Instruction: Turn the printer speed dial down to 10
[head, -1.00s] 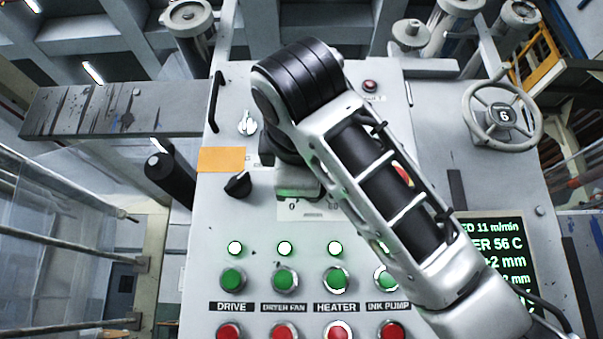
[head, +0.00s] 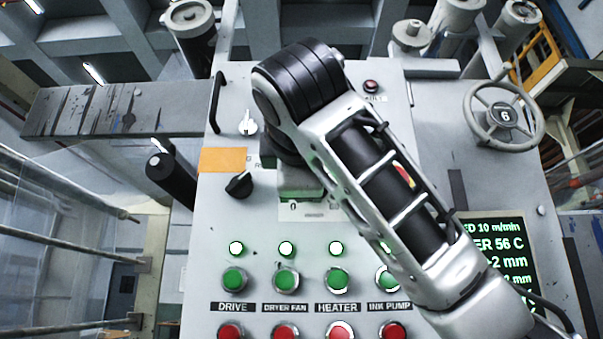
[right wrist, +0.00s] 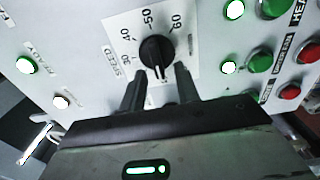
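The black speed dial (right wrist: 156,50) sits on a white scale plate (right wrist: 122,22) marked 30, 40, 50 and 60 in the right wrist view. A pale line on it points down toward my gripper. My right gripper (right wrist: 160,72) is open, with its two dark fingers apart just in front of the dial's lower side and a gap between them. In the head view my right arm hides the dial. The display (head: 497,252) reads 10 m/min on its top line, whose label is partly hidden. My left gripper is not in view.
Another black knob (head: 239,185) and an orange label (head: 222,160) are left of my arm. Below are green buttons (head: 234,279), red buttons (head: 231,331) and lit lamps (head: 237,248). A handwheel (head: 505,115) is at the upper right.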

